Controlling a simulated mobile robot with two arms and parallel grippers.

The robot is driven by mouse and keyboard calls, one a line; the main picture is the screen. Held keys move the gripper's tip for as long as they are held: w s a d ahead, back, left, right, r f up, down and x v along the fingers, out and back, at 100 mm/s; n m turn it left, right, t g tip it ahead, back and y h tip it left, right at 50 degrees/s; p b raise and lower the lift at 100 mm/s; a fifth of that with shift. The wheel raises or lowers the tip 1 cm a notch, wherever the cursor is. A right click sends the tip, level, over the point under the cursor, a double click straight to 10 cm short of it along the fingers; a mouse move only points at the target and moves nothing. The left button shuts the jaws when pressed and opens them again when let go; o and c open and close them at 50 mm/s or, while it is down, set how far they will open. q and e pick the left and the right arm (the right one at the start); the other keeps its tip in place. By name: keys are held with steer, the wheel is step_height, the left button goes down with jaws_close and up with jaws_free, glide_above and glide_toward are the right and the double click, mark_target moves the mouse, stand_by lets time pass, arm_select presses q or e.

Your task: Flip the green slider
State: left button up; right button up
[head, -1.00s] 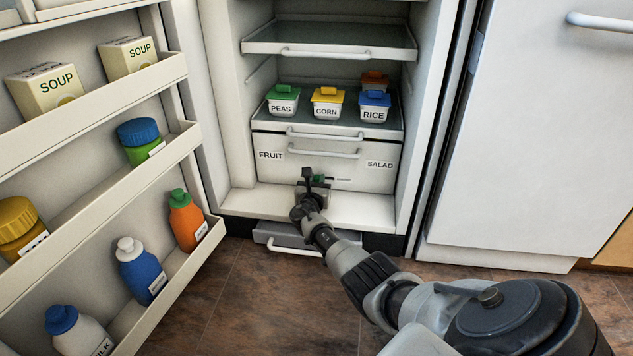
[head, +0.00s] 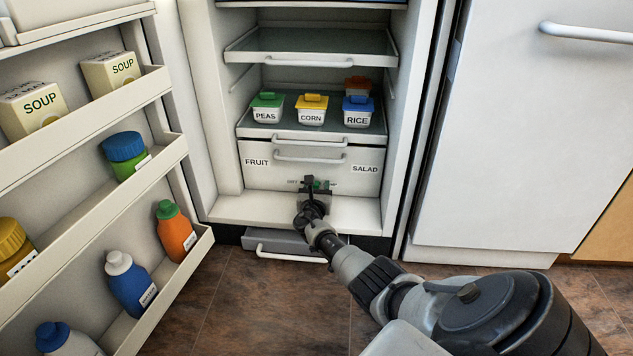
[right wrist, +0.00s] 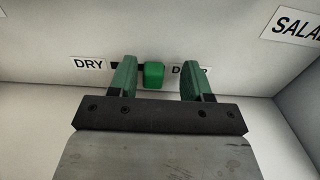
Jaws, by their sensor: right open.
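The green slider (right wrist: 153,75) is a small block on the drawer front (head: 225,163) at the bottom of the fridge. In the right wrist view it sits between a DRY label (right wrist: 88,65) and a partly hidden label on its right, nearer the right one. My right gripper (right wrist: 159,78) is open, its two greenish fingers either side of the slider. The left finger looks closer to it; whether it touches, I cannot tell. In the head view my right gripper (head: 316,184) is at the drawer front, where the fingers and slider are hard to separate. My left gripper is not in view.
The open fridge door (head: 172,95) with bottles and soup cartons stands at left. Above the drawer, a shelf holds peas (head: 267,115), corn (head: 311,117) and rice (head: 357,118) tubs. A grey tray with a handle (head: 290,256) sits low beneath the fridge.

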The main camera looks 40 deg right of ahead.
steer(key=shift+a, duration=0.15)
steer(key=p+v, duration=0.7)
steer(key=v, duration=0.2)
steer(key=shift+s+a+r+p, duration=0.15)
steer(key=shift+r+p, duration=0.05)
steer(key=shift+p, duration=0.15)
steer(key=shift+s+a+f, duration=0.2)
steer(key=shift+s+a, duration=0.15)
steer(key=shift+a, duration=0.1)
